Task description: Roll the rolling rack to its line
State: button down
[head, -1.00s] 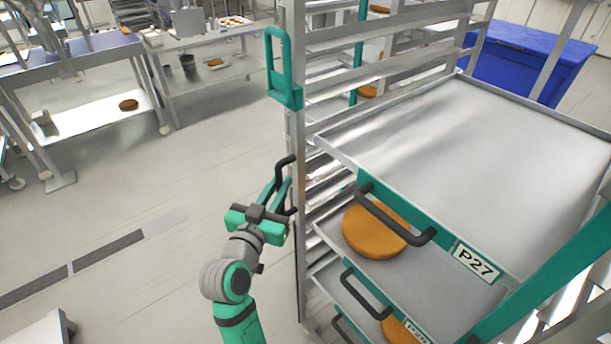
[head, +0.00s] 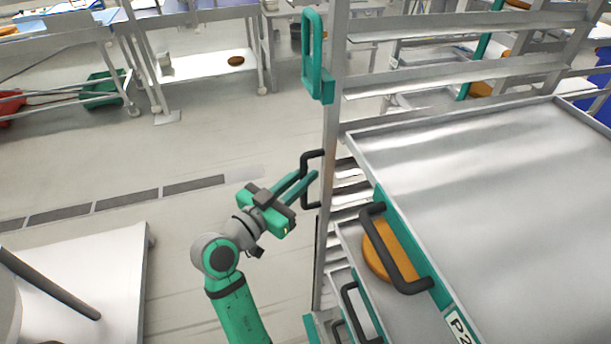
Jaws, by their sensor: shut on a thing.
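The rolling rack (head: 333,130) is a tall metal frame with shelf rails and trays, filling the right half of the head view. A black handle (head: 305,165) sits on its near left post. My gripper (head: 308,186) is shut on this black handle, with my green and grey arm reaching up from below. A dark dashed line (head: 125,200) runs across the floor to the left of the rack. The rack's wheels are out of view, and its lower part is mostly hidden by the trays.
A tray (head: 490,190) lies on the rack above orange-brown rounds (head: 385,250). A green upright handle (head: 313,50) is on the post. A white platform (head: 90,290) stands at lower left. Metal tables (head: 200,65) and a green bin (head: 104,90) are behind. The floor between is clear.

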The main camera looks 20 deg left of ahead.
jog(key=shift+a+r+y, duration=0.1)
jog(key=shift+a+y, duration=0.2)
jog(key=shift+a, duration=0.15)
jog(key=c, duration=2)
grip_release()
jog(key=shift+d, duration=0.2)
jog(key=shift+s, duration=0.15)
jog(key=v, duration=1)
jog(key=shift+s+a, duration=0.25)
